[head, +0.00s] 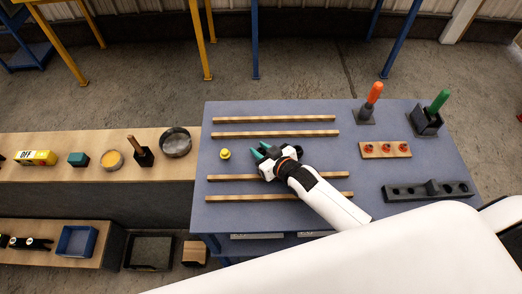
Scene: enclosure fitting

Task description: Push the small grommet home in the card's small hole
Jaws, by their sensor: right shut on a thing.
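My right gripper (261,151) is over the middle of the blue-grey table, with its teal fingertips pointing up and left. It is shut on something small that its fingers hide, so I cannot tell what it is. A small yellow round piece (225,154) stands on the table left of the fingertips, apart from them. A wooden block (369,151) at the right carries red ring-like pieces (386,148), which may be grommets. I cannot make out the card or its small hole. My left gripper is not in view.
Wooden strips (274,120) lie in pairs behind and in front of the gripper. An orange-handled tool (375,93), a green-handled tool (440,101) and a dark holed block (428,190) stand at the right. A side bench holds a round tin (175,142) and several items.

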